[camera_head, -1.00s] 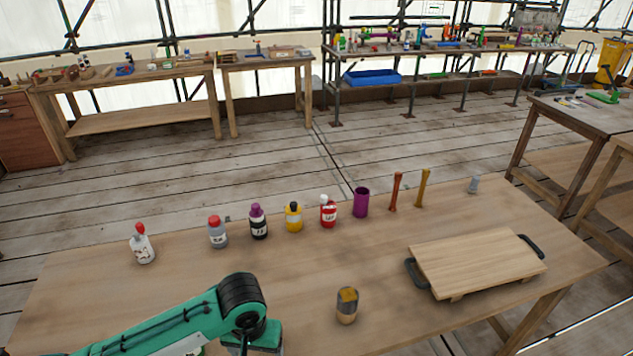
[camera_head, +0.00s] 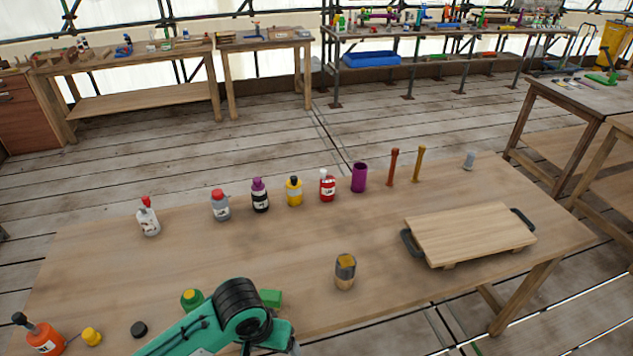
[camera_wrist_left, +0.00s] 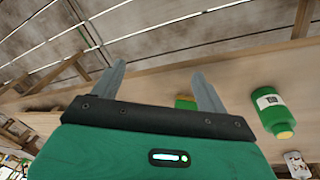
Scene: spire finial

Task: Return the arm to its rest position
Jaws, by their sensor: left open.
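My left arm, green with a black joint, comes in at the bottom of the head view over the near edge of the wooden table (camera_head: 400,290). Its gripper is largely cut off or hidden there. In the left wrist view my left gripper (camera_wrist_left: 160,82) shows two grey fingers spread apart with nothing between them. A green block (camera_head: 270,298) shows just beyond the arm in the head view. My right gripper is in neither view.
Several bottles, a purple cup (camera_head: 359,178) and two upright sticks line the table's far side. A wooden tray (camera_head: 468,236) with dark handles is at right. A brown can-like piece (camera_head: 345,272) stands mid-table. An orange bottle (camera_head: 42,337) is at near left.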

